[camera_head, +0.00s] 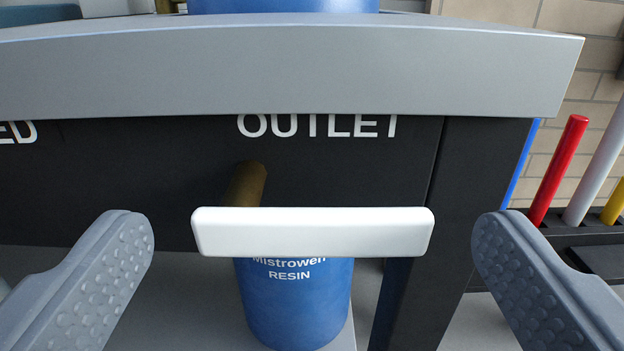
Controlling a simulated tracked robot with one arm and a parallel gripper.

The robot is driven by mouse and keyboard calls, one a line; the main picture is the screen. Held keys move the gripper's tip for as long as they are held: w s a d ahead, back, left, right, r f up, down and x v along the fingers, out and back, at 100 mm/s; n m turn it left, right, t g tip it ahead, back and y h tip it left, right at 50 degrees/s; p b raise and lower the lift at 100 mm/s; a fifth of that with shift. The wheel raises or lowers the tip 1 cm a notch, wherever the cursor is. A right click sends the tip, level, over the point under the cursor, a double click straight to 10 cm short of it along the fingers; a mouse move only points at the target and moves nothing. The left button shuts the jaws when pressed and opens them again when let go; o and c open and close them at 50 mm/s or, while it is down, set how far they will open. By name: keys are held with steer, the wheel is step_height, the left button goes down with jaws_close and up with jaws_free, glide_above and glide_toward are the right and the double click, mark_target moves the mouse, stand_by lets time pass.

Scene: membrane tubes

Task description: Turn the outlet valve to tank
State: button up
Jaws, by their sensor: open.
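The outlet valve handle (313,232) is a white bar lying level in the middle of the view, below the white word OUTLET on a dark panel (150,185). A brass-brown stem (246,184) shows behind its left part. My gripper (312,238) is open, with one grey finger to the left of the handle and one to the right. Both fingers stand apart from the bar's ends, and nothing is between them but the handle. No marking for the tank position is visible.
A grey tabletop edge (290,70) overhangs the panel. A blue resin container (295,305) stands behind and below the handle. A dark leg (410,290) is right of it. Red (559,170), grey and yellow tubes stand in a dark rack at the right.

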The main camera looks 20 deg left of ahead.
steer(key=shift+x, duration=0.8)
steer(key=shift+r, duration=0.1)
steer(key=shift+c, duration=0.3)
